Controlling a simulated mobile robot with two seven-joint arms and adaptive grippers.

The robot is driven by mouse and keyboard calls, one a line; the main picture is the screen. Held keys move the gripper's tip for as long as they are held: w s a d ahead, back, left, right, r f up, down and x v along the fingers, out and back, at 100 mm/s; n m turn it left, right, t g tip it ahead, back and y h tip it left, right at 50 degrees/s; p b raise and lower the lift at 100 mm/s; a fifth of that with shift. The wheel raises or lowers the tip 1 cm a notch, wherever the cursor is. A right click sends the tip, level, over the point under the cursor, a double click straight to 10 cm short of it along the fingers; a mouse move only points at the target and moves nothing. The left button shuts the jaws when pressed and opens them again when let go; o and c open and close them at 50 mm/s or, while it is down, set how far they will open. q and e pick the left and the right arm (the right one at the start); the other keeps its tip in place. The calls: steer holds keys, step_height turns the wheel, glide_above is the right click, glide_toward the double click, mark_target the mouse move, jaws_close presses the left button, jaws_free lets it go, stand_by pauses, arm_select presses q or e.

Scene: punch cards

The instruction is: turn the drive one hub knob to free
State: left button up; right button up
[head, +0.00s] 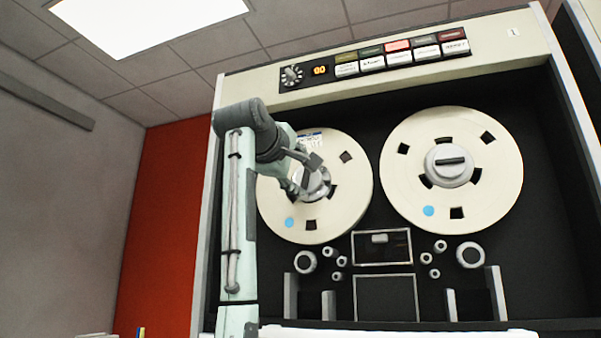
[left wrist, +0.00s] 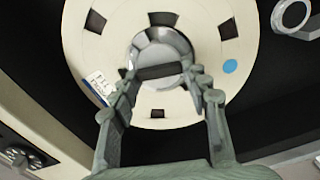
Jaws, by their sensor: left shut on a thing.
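The tape drive (head: 534,38) bears a small plate with a "1" at its top right. Its left reel (head: 345,205) is cream with a blue dot and a white label. The left reel's round grey hub knob (head: 319,182) shows partly behind my left gripper (head: 305,175). In the left wrist view, the hub knob (left wrist: 158,54) has a dark bar lying nearly level across it. My left gripper's fingers (left wrist: 163,82) are on either side of the knob, shut on it. Part of the knob's rim is hidden by the fingers. My right gripper is not in view.
A right reel (head: 498,155) has its own hub knob (head: 450,162) with a dark bar. Above are a dial (head: 292,76), an orange "00" display (head: 320,71) and a row of labelled buttons (head: 398,57). Rollers and guides (head: 305,261) stand out below the reels.

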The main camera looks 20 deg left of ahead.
arm_select(q)
steer(key=shift+n, duration=1.3)
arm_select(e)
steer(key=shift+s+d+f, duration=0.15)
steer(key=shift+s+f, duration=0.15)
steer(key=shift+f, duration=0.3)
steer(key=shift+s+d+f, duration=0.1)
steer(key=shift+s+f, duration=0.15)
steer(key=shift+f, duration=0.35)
arm_select(q)
steer(key=shift+f, duration=0.1)
steer(key=o, duration=1)
steer(key=shift+a, duration=0.1)
steer(key=shift+o, duration=0.8)
steer(key=shift+s, duration=0.25)
steer(key=s, duration=1.1)
steer(key=shift+s+a, duration=0.15)
steer(key=shift+s, duration=0.1)
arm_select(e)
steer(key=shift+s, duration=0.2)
